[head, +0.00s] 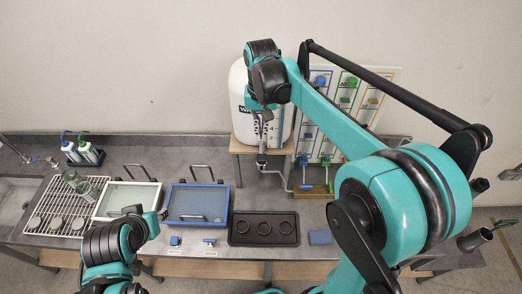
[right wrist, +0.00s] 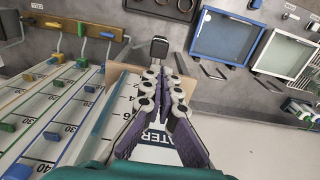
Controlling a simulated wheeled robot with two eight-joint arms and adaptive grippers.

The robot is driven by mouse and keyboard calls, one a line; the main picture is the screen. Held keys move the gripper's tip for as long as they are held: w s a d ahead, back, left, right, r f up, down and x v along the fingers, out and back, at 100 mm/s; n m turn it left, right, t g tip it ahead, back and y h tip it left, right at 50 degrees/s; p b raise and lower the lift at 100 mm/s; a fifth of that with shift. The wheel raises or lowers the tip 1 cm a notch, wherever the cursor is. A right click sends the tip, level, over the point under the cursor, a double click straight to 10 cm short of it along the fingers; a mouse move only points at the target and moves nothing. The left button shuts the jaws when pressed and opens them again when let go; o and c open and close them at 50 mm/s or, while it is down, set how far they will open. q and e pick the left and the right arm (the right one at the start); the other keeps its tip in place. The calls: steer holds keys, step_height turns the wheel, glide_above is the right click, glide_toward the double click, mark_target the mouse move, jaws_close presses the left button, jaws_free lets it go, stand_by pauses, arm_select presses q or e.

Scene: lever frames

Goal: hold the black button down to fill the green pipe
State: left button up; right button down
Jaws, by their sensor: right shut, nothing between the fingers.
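My right gripper (head: 266,118) is in front of the white water tank (head: 240,95), fingers pointing down. In the right wrist view its fingers (right wrist: 161,76) are shut with nothing between them. Just beyond the fingertips is a small black block (right wrist: 159,47), which looks like the black button on the tank's tap (head: 262,152). I cannot tell whether they touch. The panel (head: 381,75) with coloured outlines and scales stands beside the tank; a green-outlined column (right wrist: 68,112) shows in the wrist view. Any liquid in it cannot be made out. My left gripper (head: 130,211) is at the lower left, its fingers unclear.
A wooden stand (head: 247,148) holds the tank. On the counter are a white-framed tray (head: 98,207), a blue-framed tray (head: 171,207), a black tray (head: 236,239) with rings, and a wire rack (head: 38,207). A wooden bar with coloured levers (right wrist: 62,21) sits at the panel's foot.

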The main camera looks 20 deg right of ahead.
mark_target(261, 157)
step_height(261, 157, down, 10)
steer(key=shift+r+p, duration=0.1)
steer(key=shift+p, duration=0.3)
arm_select(q)
steer(key=shift+r, duration=0.4)
